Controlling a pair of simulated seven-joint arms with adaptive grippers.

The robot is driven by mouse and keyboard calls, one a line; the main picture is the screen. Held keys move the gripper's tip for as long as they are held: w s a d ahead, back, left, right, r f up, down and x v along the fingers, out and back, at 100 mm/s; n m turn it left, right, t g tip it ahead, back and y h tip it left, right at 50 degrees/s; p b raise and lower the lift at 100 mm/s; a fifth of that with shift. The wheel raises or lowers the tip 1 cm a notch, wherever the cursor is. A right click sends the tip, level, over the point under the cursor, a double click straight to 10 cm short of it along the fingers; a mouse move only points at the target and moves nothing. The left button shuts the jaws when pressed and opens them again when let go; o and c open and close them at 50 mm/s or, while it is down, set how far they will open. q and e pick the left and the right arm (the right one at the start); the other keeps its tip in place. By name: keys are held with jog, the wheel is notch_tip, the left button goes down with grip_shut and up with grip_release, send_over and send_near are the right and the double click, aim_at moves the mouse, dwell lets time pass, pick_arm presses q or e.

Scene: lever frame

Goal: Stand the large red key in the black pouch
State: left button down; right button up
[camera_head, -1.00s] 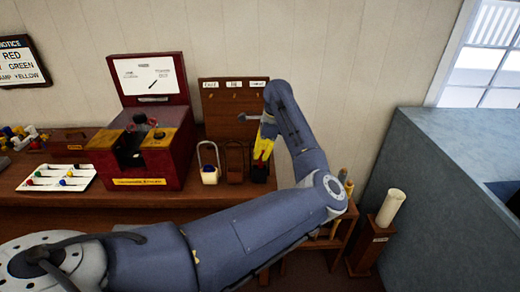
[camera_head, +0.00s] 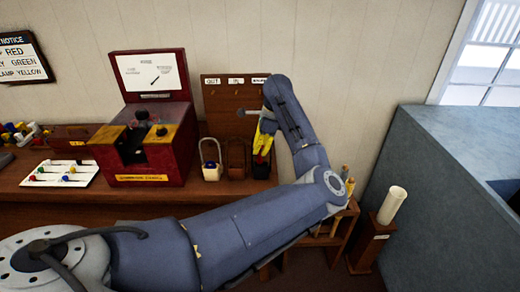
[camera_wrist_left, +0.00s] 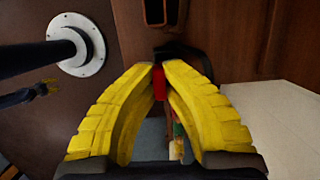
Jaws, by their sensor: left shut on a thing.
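My left gripper (camera_head: 262,145) has yellow fingers and is shut on the large red key, just above the right end of the row of pouches. In the left wrist view the fingertips (camera_wrist_left: 160,66) meet on the red key (camera_wrist_left: 159,84), of which only a small red part shows. The black pouch (camera_head: 261,171) stands at the right end of the row, directly below the fingers. In the left wrist view a dark rim (camera_wrist_left: 187,50) lies just beyond the fingertips. I cannot tell how far the key is inside the pouch. My right gripper is out of view.
A brown pouch (camera_head: 235,171) and a white pouch (camera_head: 211,172) stand left of the black one. A wooden board (camera_head: 226,100) with labels and hooks rises behind. A red lever box (camera_head: 145,158) and white tray (camera_head: 62,174) are further left.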

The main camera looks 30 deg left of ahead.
pick_arm(q)
jog(key=shift+f, duration=1)
jog(key=c, duration=1.5)
grip_release()
jog(key=shift+r, duration=0.1)
